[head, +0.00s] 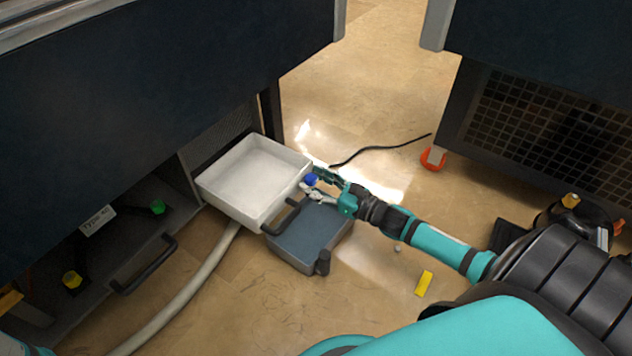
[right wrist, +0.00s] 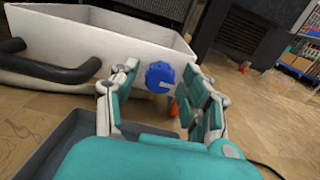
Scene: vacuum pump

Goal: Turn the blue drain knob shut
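The blue drain knob (head: 311,180) is on the right-hand side of a white tray (head: 229,203). In the right wrist view the knob (right wrist: 160,77) shows as a ridged blue disc with a pale notch or mark on its face, in front of the white tray wall (right wrist: 60,42). My right gripper (head: 321,184) is at the knob. In the right wrist view its two fingers (right wrist: 163,98) stand apart on either side of the knob, with gaps showing. Whether a fingertip touches it I cannot tell. My left gripper is not in view.
A grey-blue tray (head: 308,236) lies on the floor below the white tray. A black curved handle (head: 280,221) is beside them. A pale hose (head: 185,292) runs along the floor. A dark cabinet (head: 150,90) overhangs the left side. A yellow block (head: 424,283) lies on open floor.

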